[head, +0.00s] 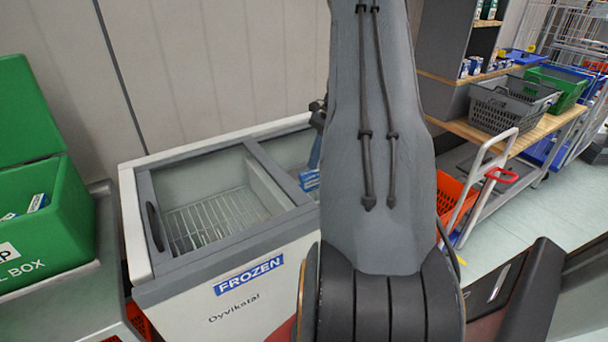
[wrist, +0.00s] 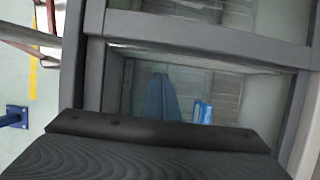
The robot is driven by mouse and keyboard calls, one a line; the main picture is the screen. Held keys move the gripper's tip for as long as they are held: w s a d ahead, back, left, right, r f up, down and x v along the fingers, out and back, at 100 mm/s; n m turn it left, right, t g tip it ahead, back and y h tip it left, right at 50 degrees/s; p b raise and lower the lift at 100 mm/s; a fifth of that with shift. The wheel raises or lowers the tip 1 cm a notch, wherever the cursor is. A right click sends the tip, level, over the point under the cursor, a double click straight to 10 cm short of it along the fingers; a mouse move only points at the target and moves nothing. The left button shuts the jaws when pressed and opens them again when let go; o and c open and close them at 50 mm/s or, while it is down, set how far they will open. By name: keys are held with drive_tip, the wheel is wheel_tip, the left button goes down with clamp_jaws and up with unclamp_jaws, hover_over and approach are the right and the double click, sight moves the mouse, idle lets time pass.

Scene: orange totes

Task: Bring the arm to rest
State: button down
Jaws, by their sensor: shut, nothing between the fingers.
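My arm (head: 385,130) rises through the middle of the head view and hides part of the scene behind it. My gripper (wrist: 160,132) shows as a dark, ridged shape across the bottom of the wrist view. It is shut, with nothing held, and is above the freezer. In the head view the arm mostly hides the gripper; a small dark part shows at the arm's left edge. The chest freezer (head: 225,285), marked FROZEN, stands below and behind the arm. Its dark frame (wrist: 200,52) fills much of the wrist view.
A blue-and-white pack (head: 310,180) lies in the freezer's right section, beside a blue shape (wrist: 160,98). A green box (head: 40,225) stands at left. At right are a wooden shelf (head: 540,130) with a grey basket (head: 510,105), an orange basket (head: 450,200) and a trolley frame.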

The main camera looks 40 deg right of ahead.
drive_tip(key=b+v, duration=0.1)
drive_tip(key=v, duration=0.5)
drive_tip(key=shift+r+b, duration=0.3)
